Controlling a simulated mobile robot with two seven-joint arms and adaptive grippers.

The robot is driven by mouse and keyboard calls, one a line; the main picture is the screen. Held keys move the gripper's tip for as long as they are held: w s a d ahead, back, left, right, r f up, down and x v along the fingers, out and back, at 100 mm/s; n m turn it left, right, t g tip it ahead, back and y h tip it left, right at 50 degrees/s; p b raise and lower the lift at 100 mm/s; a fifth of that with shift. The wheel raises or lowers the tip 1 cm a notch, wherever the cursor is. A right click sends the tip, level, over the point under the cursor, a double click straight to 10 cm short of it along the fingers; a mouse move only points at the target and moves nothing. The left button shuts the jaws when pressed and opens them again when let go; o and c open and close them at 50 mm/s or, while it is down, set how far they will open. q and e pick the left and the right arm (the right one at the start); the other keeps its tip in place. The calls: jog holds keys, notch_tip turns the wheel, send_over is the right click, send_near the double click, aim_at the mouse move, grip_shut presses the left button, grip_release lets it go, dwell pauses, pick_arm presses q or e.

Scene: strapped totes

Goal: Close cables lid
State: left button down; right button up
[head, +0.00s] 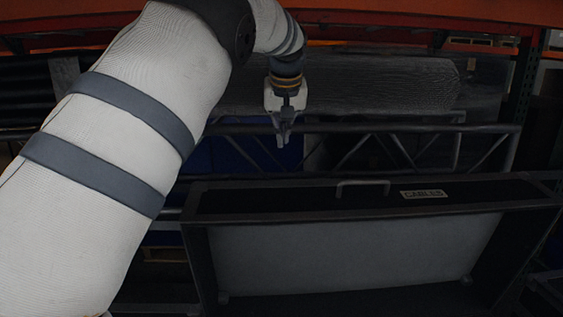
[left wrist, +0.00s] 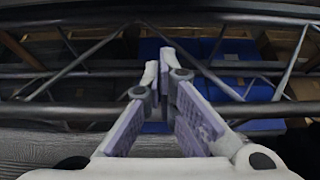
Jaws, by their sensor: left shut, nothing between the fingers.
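The cables case (head: 200,260) stands at the lower right of the head view, with a dark frame around a pale grey panel. A dark strip along its top bears a metal handle (head: 362,184) and a "CABLES" label (head: 422,193). I cannot tell clearly how far the lid is open. My left gripper (head: 283,140) points down above and left of the handle, apart from the case. In the left wrist view its fingers (left wrist: 166,66) meet at the tips with nothing between them. My right gripper is in neither view.
A metal truss (head: 400,150) runs behind the case, with blue bins (head: 215,155) behind it. A long grey mesh-textured roll (head: 400,85) lies further back. An orange rack beam (head: 420,22) crosses the top. My left arm covers the left side.

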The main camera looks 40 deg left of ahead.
pick_arm(q)
notch_tip(320, 180, down, 9)
jog(key=shift+w+a+p, duration=0.15)
jog(key=shift+p, duration=0.3)
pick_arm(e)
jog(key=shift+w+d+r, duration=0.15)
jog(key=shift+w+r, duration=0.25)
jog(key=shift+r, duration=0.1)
pick_arm(q)
jog(key=shift+f, duration=0.1)
